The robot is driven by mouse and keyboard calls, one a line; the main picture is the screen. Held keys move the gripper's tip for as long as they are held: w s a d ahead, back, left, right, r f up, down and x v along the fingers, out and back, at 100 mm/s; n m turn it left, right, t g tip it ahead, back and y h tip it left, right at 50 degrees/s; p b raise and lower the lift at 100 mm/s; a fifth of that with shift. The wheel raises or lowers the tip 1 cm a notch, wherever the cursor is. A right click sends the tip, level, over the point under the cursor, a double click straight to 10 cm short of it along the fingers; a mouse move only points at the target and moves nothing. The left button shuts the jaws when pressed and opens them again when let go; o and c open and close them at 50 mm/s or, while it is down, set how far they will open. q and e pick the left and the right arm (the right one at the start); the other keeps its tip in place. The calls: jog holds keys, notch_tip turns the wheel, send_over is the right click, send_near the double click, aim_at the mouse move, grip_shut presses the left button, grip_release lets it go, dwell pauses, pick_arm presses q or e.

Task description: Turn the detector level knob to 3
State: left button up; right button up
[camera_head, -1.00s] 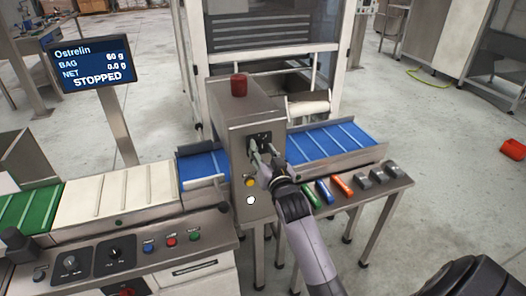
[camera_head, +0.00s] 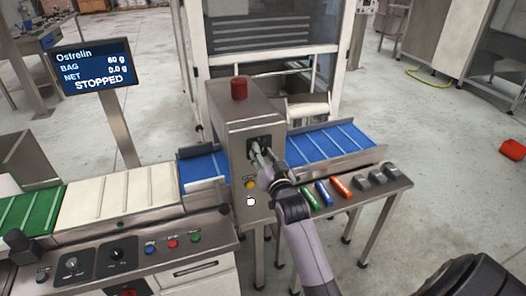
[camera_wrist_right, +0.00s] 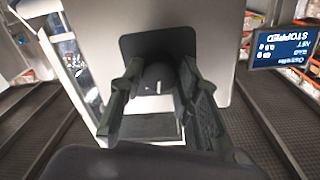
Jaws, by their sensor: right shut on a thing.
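The detector housing (camera_head: 238,112) is a grey metal box over the blue belt, with a red beacon (camera_head: 239,88) on top. The detector level knob (camera_wrist_right: 158,76) is a dark round knob on a black plate (camera_wrist_right: 133,46) on the housing's face, with a small white mark. My right gripper (camera_wrist_right: 155,92) has its fingers on both sides of the knob and is shut on it. In the head view the right gripper (camera_head: 264,158) covers most of the knob, and the number it points to cannot be read. My left gripper is not in view.
A yellow button (camera_head: 250,184) and a white button (camera_head: 250,201) sit below the plate. Green, blue and orange test pieces (camera_head: 340,187) and several grey blocks (camera_head: 378,176) lie on the side table (camera_head: 372,201). The screen (camera_head: 92,67) reads STOPPED.

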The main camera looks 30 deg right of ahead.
jog(key=m+p, duration=0.2)
jog(key=m, duration=0.1)
jog(key=shift+r, duration=0.15)
jog(key=shift+m+p, duration=0.95)
jog(key=shift+m, duration=0.45)
jog(key=o, duration=1.2)
jog(key=shift+s, duration=0.15)
jog(key=v, duration=1.1)
jog(key=shift+s+a+r, duration=0.1)
jog(key=shift+s+r, duration=0.05)
jog(key=shift+s, duration=0.25)
